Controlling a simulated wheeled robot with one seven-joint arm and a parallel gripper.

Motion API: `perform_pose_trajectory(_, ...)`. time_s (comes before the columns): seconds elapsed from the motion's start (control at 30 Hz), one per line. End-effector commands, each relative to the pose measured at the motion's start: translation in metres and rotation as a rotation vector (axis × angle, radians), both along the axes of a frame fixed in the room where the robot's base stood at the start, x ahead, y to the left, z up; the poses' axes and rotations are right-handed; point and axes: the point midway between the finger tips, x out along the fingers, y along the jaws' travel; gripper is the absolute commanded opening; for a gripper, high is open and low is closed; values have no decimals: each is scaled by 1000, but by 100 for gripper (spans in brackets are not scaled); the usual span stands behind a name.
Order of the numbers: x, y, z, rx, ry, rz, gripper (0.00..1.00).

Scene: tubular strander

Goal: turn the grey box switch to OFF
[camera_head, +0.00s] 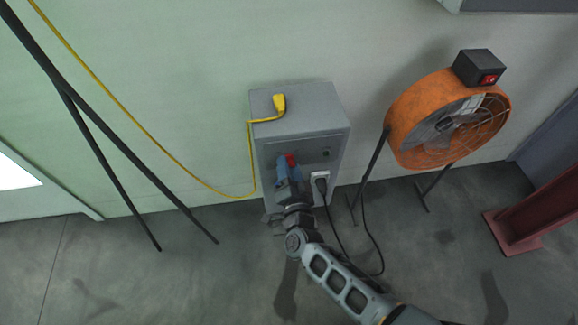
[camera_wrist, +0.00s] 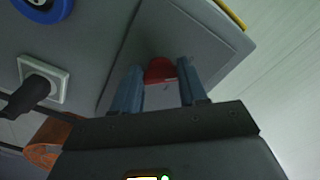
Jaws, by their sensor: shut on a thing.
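The grey box (camera_head: 335,130) stands against the wall, and its front panel (camera_wrist: 95,40) fills much of the wrist view. A red switch handle (camera_head: 291,159) is on its front. In the wrist view the red handle (camera_wrist: 159,70) sits between my two blue-grey fingers, with a pale part below it. My gripper (camera_head: 287,172) is shut on this handle, with a finger on each side. The fingers and wrist hide part of the switch; I cannot read any ON or OFF marking.
A white socket (camera_head: 319,175) with a black plug (camera_wrist: 37,93) is beside the switch; its cable hangs to the floor. A blue ring (camera_wrist: 60,12) is above the socket. A yellow plug (camera_head: 279,103) lies on the box. An orange fan (camera_head: 402,115) stands to the right.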

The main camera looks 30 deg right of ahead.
Motion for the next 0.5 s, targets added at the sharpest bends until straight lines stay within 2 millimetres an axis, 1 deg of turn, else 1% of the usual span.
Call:
perform_pose_trajectory(0.2, 0, 2, -1, -58, 22, 4, 12)
perform_pose_trajectory(0.5, -1, 2, -2, -76, 28, 5, 12)
